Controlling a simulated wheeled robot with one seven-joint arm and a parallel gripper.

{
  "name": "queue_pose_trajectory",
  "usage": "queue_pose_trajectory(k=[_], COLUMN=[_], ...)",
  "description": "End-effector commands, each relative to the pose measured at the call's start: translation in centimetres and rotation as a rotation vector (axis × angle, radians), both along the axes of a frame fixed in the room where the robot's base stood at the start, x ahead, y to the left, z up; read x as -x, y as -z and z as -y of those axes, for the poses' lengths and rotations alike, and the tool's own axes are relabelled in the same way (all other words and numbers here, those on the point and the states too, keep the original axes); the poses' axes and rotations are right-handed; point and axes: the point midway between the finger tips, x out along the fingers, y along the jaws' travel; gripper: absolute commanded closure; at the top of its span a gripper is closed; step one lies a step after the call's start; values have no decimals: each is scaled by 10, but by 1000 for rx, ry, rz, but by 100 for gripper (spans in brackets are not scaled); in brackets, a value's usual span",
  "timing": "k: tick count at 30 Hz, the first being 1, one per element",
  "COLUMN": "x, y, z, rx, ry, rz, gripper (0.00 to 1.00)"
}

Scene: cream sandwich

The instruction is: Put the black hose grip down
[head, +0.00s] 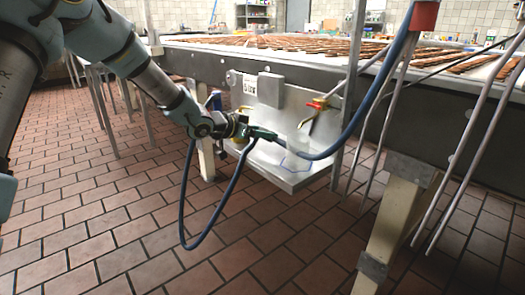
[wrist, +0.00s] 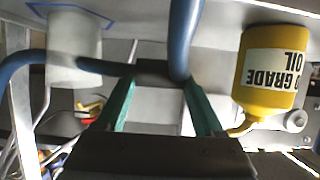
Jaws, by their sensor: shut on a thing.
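My gripper (head: 262,133) is at the end of my outstretched arm, in front of the steel shelf under the long table. In the wrist view its two green fingers (wrist: 160,88) are shut on the black hose grip (wrist: 156,70). The blue hose (head: 330,145) runs from the grip to the right and up in the head view, and another length hangs in a loop below my gripper. The hose also shows in the wrist view (wrist: 185,35). The grip is small and partly hidden by the fingers in the head view. It is held above the shelf.
The steel shelf (head: 288,182) bears a blue outline and a pale, clear cup (wrist: 75,50). A yellow oil bottle (wrist: 270,75) stands close to my gripper. A tap with a red handle (head: 318,104) is above the shelf. The table leg (head: 390,225) is at right.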

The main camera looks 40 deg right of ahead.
Motion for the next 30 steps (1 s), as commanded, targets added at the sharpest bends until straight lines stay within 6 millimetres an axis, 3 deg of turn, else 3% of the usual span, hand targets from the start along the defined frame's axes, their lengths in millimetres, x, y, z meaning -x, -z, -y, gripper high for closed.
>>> queue_pose_trajectory(k=[5, 12, 21, 22, 30], x=[0, 0, 0, 0, 0], y=[12, 43, 45, 45, 45], z=[0, 0, 0, 0, 0], rx=[0, 0, 0, 0, 0], ry=[0, 1, -1, -1, -1], rz=[0, -1, 0, 0, 0], gripper=[89, 89, 89, 28, 1])
